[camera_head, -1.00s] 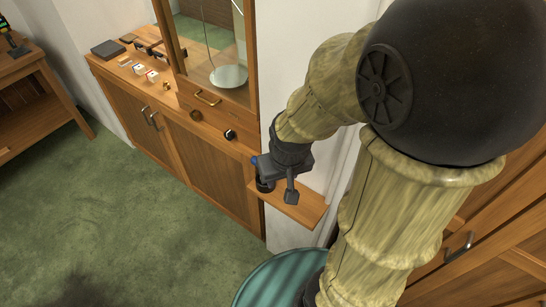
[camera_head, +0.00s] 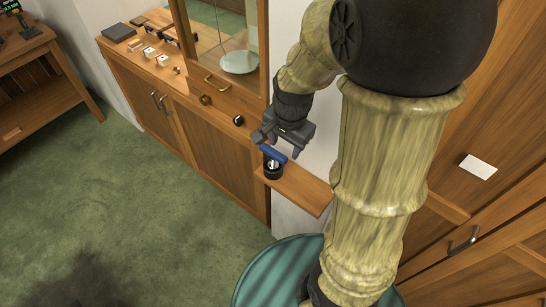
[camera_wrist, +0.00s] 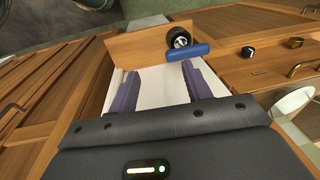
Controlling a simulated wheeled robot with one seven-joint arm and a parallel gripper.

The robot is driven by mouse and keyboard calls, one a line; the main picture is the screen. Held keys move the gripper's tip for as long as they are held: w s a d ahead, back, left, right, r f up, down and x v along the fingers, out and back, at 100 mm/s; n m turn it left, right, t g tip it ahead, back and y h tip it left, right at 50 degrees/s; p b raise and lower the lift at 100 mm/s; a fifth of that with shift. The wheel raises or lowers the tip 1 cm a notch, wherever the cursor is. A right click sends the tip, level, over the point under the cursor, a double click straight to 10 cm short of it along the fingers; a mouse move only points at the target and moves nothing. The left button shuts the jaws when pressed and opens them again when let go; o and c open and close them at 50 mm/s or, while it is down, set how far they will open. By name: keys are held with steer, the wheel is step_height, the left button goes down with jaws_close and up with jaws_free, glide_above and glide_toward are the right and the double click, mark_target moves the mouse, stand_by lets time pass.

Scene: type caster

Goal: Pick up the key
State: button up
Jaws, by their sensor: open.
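A blue bar (camera_head: 273,153), likely the key's grip, shows at a round black holder (camera_head: 272,169) on the small wooden shelf (camera_head: 305,192). In the wrist view the blue bar (camera_wrist: 188,52) is in front of the black holder (camera_wrist: 178,37), where a silvery part shows. I cannot tell how far the key sits inside. My gripper (camera_head: 284,147) is just above and beside the shelf, its two purple-grey fingers apart. In the wrist view the gripper (camera_wrist: 160,72) is open and empty, with the blue bar beyond the right fingertip, not between the fingers.
A wooden cabinet (camera_head: 220,168) with knobs and a glass-fronted case stands left of the shelf. Small items lie on its top. A white wall is behind the shelf. A round teal surface (camera_head: 275,277) is below it. Green carpet (camera_head: 130,220) is open at left.

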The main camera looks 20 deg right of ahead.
mark_target(273, 151)
steer(key=w+r+m+g+p, duration=0.1)
steer(key=w+m, duration=0.8)
steer(key=m, duration=0.9)
steer(key=shift+r+m+g, duration=0.3)
steer(key=shift+r, duration=0.2)
step_height(273, 151, down, 12)
steer(key=shift+r+p, duration=0.1)
steer(key=shift+p, duration=1)
steer(key=shift+f, duration=0.2)
steer(key=shift+w+a+f+p, duration=0.1)
steer(key=shift+f+p, duration=0.5)
steer(key=shift+f, duration=0.7)
steer(key=shift+w+a+f+p, duration=0.1)
steer(key=shift+f+p, duration=0.45)
steer(key=shift+f, duration=0.75)
steer(key=shift+s, duration=0.1)
